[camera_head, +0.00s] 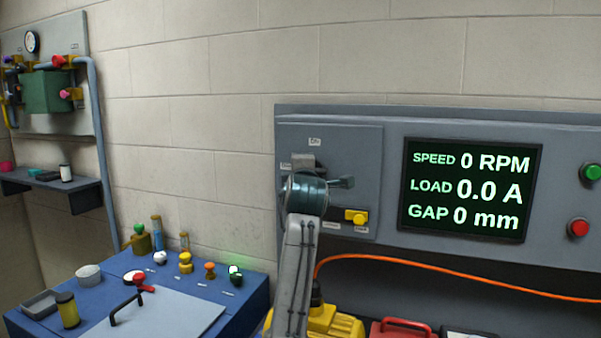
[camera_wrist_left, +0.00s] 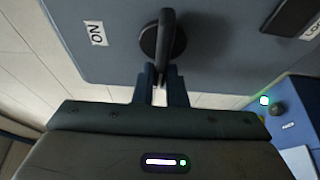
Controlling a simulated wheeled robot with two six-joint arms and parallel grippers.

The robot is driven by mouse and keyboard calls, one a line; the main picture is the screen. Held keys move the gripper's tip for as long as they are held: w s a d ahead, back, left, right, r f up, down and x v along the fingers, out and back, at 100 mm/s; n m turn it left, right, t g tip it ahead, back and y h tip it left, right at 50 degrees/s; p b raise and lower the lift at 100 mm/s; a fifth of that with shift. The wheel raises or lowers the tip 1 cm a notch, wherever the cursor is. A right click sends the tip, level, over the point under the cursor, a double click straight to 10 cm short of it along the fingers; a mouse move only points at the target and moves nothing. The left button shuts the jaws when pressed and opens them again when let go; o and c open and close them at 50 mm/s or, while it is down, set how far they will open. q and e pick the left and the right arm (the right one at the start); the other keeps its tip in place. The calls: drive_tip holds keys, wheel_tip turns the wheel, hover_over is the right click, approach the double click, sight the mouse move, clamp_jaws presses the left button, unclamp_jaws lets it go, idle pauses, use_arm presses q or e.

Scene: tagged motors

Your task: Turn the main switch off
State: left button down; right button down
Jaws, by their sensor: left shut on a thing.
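The main switch has a dark round base and a black handle (camera_wrist_left: 163,45), seen in the left wrist view on a grey panel. A white ON label (camera_wrist_left: 97,33) is left of it. The handle appears to lie crosswise to the direction of that label. My left gripper (camera_wrist_left: 161,78) is shut on the handle's near end. In the head view my left arm comes up in front of the switch panel (camera_head: 362,150) and hides most of the switch. The ON label (camera_head: 314,142) shows above my wrist. My right gripper is not in view.
Right of the switch is a display (camera_head: 468,190) reading 0 RPM, 0.0 A and 0 mm. A yellow part (camera_head: 356,216) sits low on the panel. Green (camera_head: 592,172) and red (camera_head: 578,228) buttons are far right. An orange cable (camera_head: 440,266) hangs below. A blue bench (camera_head: 250,298) stands left.

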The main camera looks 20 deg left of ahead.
use_arm(q)
drive_tip(key=shift+d+f, duration=0.1)
drive_tip(key=shift+f, duration=0.05)
drive_tip(key=c, duration=1.5)
unclamp_jaws()
drive_tip(key=shift+w+d, duration=0.1)
drive_tip(key=shift+w, duration=0.05)
